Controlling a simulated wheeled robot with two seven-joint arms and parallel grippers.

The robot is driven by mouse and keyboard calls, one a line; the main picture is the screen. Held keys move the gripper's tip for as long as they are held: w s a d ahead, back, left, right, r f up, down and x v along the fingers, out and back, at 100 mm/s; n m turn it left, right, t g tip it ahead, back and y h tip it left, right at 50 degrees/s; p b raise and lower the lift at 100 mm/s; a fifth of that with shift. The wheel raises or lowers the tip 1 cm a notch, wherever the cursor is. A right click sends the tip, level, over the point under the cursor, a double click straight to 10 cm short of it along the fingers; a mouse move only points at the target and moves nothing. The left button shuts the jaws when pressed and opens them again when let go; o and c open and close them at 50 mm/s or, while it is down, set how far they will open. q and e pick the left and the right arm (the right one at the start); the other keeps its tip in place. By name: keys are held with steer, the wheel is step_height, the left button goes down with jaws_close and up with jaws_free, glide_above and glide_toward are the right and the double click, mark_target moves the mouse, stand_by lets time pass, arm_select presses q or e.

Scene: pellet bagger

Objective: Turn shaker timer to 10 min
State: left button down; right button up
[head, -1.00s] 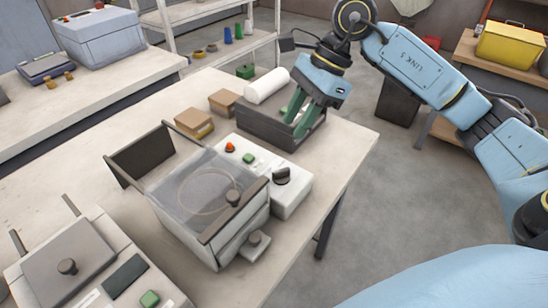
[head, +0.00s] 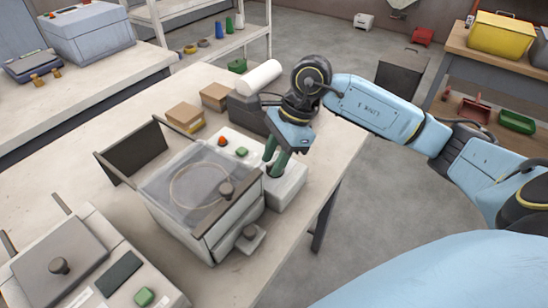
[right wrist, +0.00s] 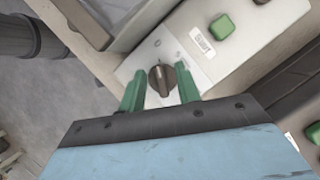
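The shaker (head: 200,195) stands on the table with a clear lid and a control box (head: 283,190) on its right side. The timer knob (right wrist: 162,80), dark with a ridge grip, sits on the light panel of that box. In the right wrist view it lies between the two green fingers of my right gripper (right wrist: 160,92), with a gap on each side. In the head view my right gripper (head: 275,168) points down over the box and hides the knob. The dial's markings are too small to read. My left gripper is not in view.
An orange-red button (head: 223,141) and a green button (head: 241,152) are on the same box. A dark bin (head: 247,113) with a white roll stands behind it. Cardboard boxes (head: 186,117) are nearby. Another device (head: 85,262) stands at front left.

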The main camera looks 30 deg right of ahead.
steer(key=shift+f, duration=0.1)
jaws_close()
